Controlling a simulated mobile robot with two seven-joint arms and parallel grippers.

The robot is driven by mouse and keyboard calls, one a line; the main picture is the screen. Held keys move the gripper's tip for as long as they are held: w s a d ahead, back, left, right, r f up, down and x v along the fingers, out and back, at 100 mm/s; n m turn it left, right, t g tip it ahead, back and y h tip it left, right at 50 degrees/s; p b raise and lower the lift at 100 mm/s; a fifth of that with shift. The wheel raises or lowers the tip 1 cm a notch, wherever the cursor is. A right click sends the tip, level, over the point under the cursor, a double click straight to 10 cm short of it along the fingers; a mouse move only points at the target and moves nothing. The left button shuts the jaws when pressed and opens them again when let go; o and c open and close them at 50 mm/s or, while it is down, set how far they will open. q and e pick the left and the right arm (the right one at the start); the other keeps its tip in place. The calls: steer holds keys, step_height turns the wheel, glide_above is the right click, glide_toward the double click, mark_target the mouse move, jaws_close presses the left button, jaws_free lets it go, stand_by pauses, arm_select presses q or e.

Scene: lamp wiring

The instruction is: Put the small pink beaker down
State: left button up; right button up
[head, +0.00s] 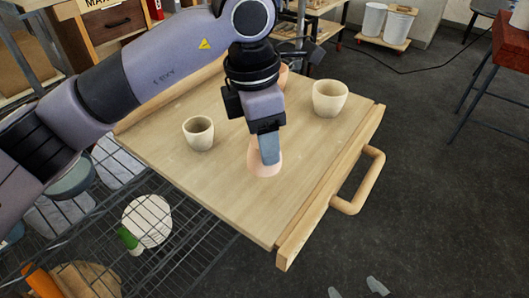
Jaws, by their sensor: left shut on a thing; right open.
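The small pink beaker (262,168) is in the middle of the wooden board (225,185), mostly hidden behind my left gripper. My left gripper (269,155) points down and is shut on the beaker. The beaker looks upright, at or just over the board; I cannot tell whether its base touches the wood. My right gripper (355,289) shows only as two grey fingertips at the bottom edge, spread apart and empty, over the floor.
A small cream cup (198,134) stands left of the gripper and a larger cream cup (329,99) at the back right. A pinkish object (283,76) is partly hidden behind my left wrist. The board has a right-side handle (360,182); its front part is clear. A wire rack (185,245) lies below left.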

arm_select(q)
step_height(320, 180, down, 4)
steer(key=shift+f, duration=0.1)
steer(key=shift+f, duration=0.2)
steer(key=o, duration=1.1)
